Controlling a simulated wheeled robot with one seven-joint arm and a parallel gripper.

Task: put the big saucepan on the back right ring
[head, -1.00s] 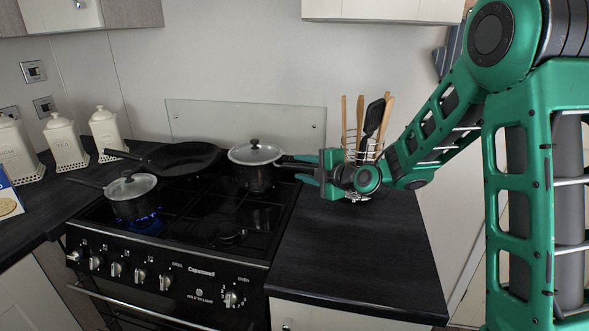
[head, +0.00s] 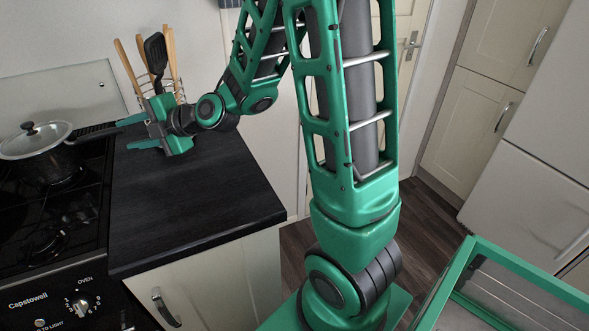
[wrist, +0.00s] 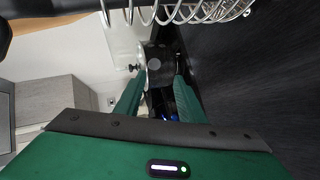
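The big saucepan (head: 42,163), dark with a glass lid and black knob, stands at the back right of the hob (head: 45,225), seemingly over the back right ring. Part of that ring's support shows at its right side; the pan base is hard to see. Its dark handle (head: 95,134) points right, toward my gripper (head: 131,132). My gripper is open, its two green fingers apart and pointing at the pan. The wrist view shows the spread fingers (wrist: 158,92) with a dark form, probably the pan, beyond them. The handle tip is partly hidden near the fingers.
A wire holder of wooden and black utensils (head: 157,62) stands right behind my gripper; its wire coils (wrist: 180,10) are close in the wrist view. The dark worktop (head: 195,205) in front is clear. A glass splashback (head: 65,90) stands behind the hob.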

